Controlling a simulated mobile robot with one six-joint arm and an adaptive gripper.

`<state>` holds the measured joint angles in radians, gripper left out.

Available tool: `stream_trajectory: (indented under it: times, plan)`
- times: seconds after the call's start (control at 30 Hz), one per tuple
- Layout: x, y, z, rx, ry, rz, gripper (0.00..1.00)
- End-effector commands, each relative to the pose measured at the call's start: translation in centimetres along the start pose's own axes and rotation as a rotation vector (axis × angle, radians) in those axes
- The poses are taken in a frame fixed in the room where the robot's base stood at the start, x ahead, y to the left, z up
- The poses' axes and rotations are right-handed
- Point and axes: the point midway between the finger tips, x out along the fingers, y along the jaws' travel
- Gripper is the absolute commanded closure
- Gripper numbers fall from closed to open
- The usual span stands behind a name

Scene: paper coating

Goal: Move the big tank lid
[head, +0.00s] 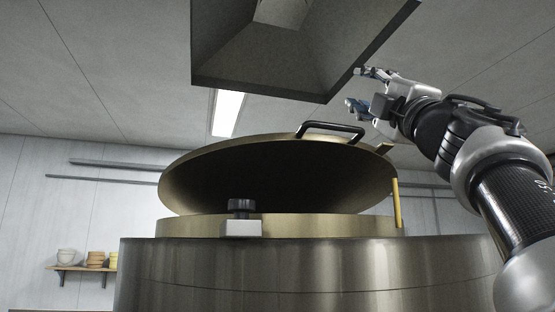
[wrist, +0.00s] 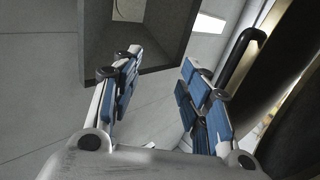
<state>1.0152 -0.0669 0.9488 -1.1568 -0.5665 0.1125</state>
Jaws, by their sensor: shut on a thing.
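The big tank lid (head: 270,180) is a wide, brass-coloured disc, tilted up over the tank (head: 300,270) so its dark underside faces the head camera. Its black handle (head: 330,129) arches from the top edge. My gripper (head: 364,89) is up and to the right of the handle in the head view. In the wrist view its two blue-padded fingers (wrist: 160,58) stand apart, with nothing seen between them. The handle (wrist: 238,55) shows just right of the right finger, outside the gap; whether they touch cannot be told. The dark lid (wrist: 285,90) fills the right side there.
A grey hood (head: 300,45) hangs from the ceiling close to my gripper and above the lid. A black knob clamp (head: 240,210) stands at the tank's front rim, and a yellow rod (head: 397,204) at the right. A wall shelf (head: 80,268) holds bowls at far left.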

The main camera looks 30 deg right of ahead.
Motion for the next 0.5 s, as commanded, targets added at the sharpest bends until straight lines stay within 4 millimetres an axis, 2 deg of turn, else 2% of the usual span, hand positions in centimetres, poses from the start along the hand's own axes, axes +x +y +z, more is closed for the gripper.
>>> stream_trajectory:
  times: [0.13,0.5]
  plan:
    - [-1.2,-0.7,0.3,0.003,-0.004,-0.010,0.79]
    - [-3.7,-0.6,0.3,0.003,-0.001,-0.012,0.79]
